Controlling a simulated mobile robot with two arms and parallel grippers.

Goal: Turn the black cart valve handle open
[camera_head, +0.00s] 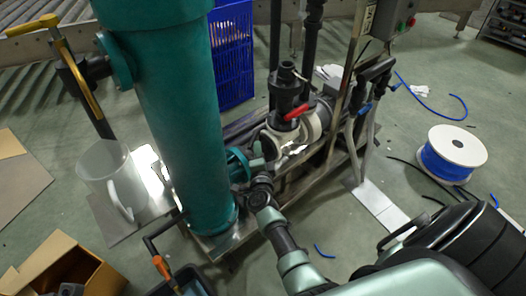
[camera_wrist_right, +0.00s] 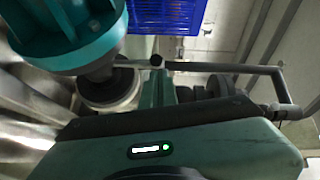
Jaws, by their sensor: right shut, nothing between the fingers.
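A black bent rod (camera_wrist_right: 235,68), which looks like the black valve handle, crosses the upper middle of the right wrist view and turns down at its right end. My right gripper (camera_head: 257,166) is at the low pipework just right of the teal column (camera_head: 172,120). It is shut with nothing held. In the right wrist view its fingers (camera_wrist_right: 168,88) are close below the rod; I cannot tell whether they touch it. In the head view my gripper and arm hide much of this spot, and I cannot make out the rod there. My left gripper is out of view.
A teal flange (camera_wrist_right: 62,30) is close left of my fingers. A valve with a red handle (camera_head: 298,113) sits behind my right gripper. A white jug (camera_head: 103,172) and cardboard box (camera_head: 62,262) are at left, a blue cable spool (camera_head: 452,150) at right. Floor at right is partly clear.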

